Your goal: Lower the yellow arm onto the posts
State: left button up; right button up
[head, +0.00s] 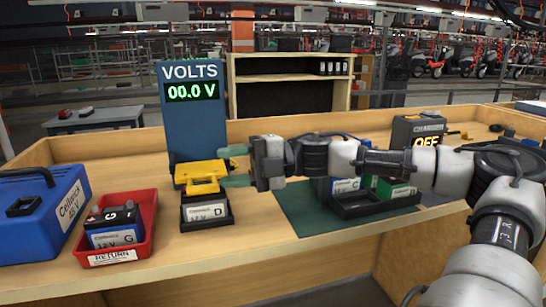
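The yellow arm (201,172) is on the front of a blue volts tester (188,125), whose display reads 00.0 V. It sits low, just above a battery marked D (205,212). The battery stands in a black holder (207,226); its posts are hidden behind the yellow arm, so contact cannot be told. My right gripper (233,166) reaches in from the right. Its two greenish fingers are spread apart, one above the other, at the right end of the yellow arm. I cannot tell whether they touch it. My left gripper is not in view.
A red RETURN tray (112,258) holds a battery marked G (113,230). A blue case (38,215) is at far left. A green mat (300,222) carries another black holder (362,207) near batteries. A charger reading OFF (418,130) stands behind my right arm.

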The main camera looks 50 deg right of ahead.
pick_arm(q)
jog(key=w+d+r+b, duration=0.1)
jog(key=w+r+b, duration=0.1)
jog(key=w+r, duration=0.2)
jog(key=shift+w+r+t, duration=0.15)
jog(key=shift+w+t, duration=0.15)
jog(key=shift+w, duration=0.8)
pick_arm(e)
jog(key=s+d+r, duration=0.3)
jog(key=s+r, duration=0.1)
jog(key=s, duration=0.3)
jog(key=shift+d+r, duration=0.2)
jog(key=shift+r, duration=0.1)
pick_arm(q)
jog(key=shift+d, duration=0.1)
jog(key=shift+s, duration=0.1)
